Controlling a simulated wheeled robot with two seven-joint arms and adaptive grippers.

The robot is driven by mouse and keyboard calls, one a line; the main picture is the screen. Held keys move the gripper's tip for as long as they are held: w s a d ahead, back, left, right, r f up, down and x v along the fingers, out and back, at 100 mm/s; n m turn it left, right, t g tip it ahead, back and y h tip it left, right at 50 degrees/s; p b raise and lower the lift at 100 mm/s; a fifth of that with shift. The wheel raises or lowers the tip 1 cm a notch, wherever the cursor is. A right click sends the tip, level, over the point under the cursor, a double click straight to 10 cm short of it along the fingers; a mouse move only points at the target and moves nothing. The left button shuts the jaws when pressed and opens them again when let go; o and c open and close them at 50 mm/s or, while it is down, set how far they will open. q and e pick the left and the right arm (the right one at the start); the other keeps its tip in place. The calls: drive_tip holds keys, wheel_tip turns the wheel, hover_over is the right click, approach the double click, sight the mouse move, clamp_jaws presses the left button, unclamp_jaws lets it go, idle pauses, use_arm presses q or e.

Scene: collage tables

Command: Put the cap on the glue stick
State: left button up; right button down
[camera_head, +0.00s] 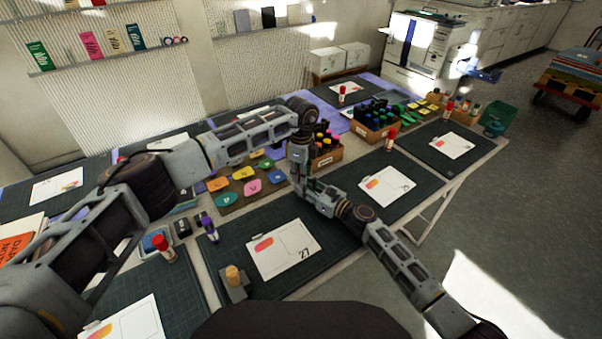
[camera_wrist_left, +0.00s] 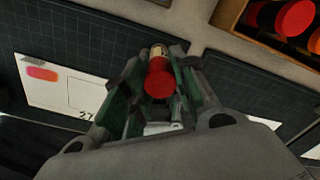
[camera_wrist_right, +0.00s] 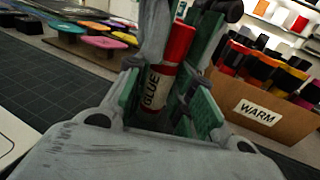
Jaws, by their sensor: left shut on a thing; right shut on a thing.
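The glue stick (camera_wrist_right: 155,90), with a white GLUE label, stands slightly tilted in my right gripper (camera_wrist_right: 165,98), which is shut on its body. The red cap (camera_wrist_right: 178,43) is at its top end, in line with it; no gap shows between them, but I cannot tell whether it is fully seated. My left gripper (camera_wrist_left: 158,82) is shut around the red cap (camera_wrist_left: 159,84) from above, with the pale label of the glue stick (camera_wrist_left: 158,53) just beyond. In the head view the left gripper (camera_head: 301,175) meets the right gripper (camera_head: 318,192); the stick is hidden there.
A dark mat with a white card (camera_head: 284,248) lies in front. A WARM marker box (camera_wrist_right: 258,115) is close behind the grippers. Other red-capped sticks (camera_head: 163,249) stand around the tables.

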use_arm(q)
drive_tip(key=shift+s+a+f, duration=0.1)
drive_tip(key=shift+a+f, duration=0.2)
drive_tip(key=shift+f, duration=0.4)
use_arm(e)
drive_tip(key=shift+a+r, duration=0.1)
drive_tip(key=shift+r, duration=0.4)
use_arm(q)
drive_tip(key=o, duration=0.5)
drive_tip(key=shift+c, duration=0.2)
use_arm(e)
drive_tip(key=shift+w, duration=0.1)
use_arm(q)
drive_tip(key=shift+d, duration=0.1)
use_arm(e)
drive_tip(key=shift+w, duration=0.1)
use_arm(q)
drive_tip(key=shift+r, duration=1)
use_arm(e)
drive_tip(key=shift+w+f, duration=0.1)
use_arm(q)
drive_tip(key=shift+d+r, duration=0.1)
drive_tip(key=shift+r, duration=1.15)
use_arm(e)
drive_tip(key=shift+s+f, duration=0.2)
drive_tip(key=shift+f, duration=0.05)
